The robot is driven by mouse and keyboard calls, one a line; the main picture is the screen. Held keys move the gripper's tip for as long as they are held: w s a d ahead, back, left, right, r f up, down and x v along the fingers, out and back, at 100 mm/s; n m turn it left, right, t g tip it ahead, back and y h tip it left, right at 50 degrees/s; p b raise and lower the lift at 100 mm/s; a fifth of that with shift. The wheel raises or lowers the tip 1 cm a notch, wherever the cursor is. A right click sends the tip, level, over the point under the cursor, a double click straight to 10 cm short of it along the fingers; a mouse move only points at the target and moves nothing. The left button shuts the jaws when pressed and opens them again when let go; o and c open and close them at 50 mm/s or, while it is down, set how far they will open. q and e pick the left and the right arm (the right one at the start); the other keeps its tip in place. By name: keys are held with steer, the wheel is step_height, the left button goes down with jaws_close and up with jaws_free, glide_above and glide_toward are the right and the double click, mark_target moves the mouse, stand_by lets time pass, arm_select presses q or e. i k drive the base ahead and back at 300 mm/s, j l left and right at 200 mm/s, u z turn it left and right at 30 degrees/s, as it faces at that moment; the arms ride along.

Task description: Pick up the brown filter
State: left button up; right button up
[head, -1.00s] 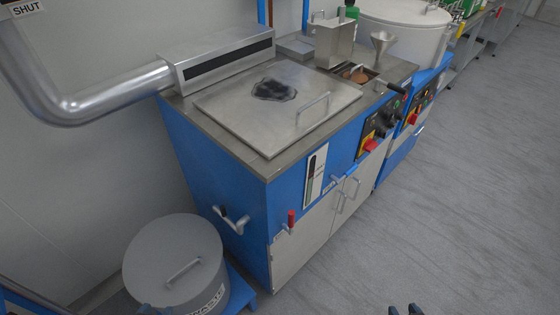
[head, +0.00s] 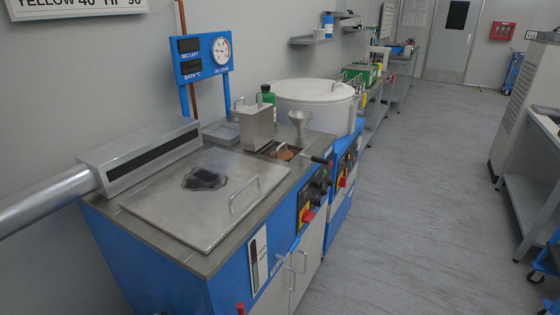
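A small brown round thing (head: 284,154) sits in a dark recess in the top of the blue machine, between a metal box and the front edge. It may be the brown filter; it is too small and partly hidden to be sure. A dark-handled lever (head: 320,159) lies beside it on the right. Neither of my grippers shows in the head view.
The blue machine (head: 160,270) has a steel lid (head: 215,215) with a dark patch. A metal box (head: 253,130), a funnel (head: 300,125) and a green bottle (head: 267,94) stand near the recess. A white drum (head: 320,105) is behind. Grey floor (head: 420,220) is open at right.

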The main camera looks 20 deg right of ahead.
mark_target(286, 155)
steer(key=i+l+u, duration=0.1)
steer(key=u, duration=0.25)
steer(key=l+u, duration=0.2)
steer(key=u, duration=0.2)
steer(key=i+l+u, duration=0.2)
steer(key=l, duration=0.2)
steer(key=l+u, duration=0.15)
steer(key=l, duration=0.75)
steer(key=i+l+u, duration=0.15)
steer(key=l, duration=0.3)
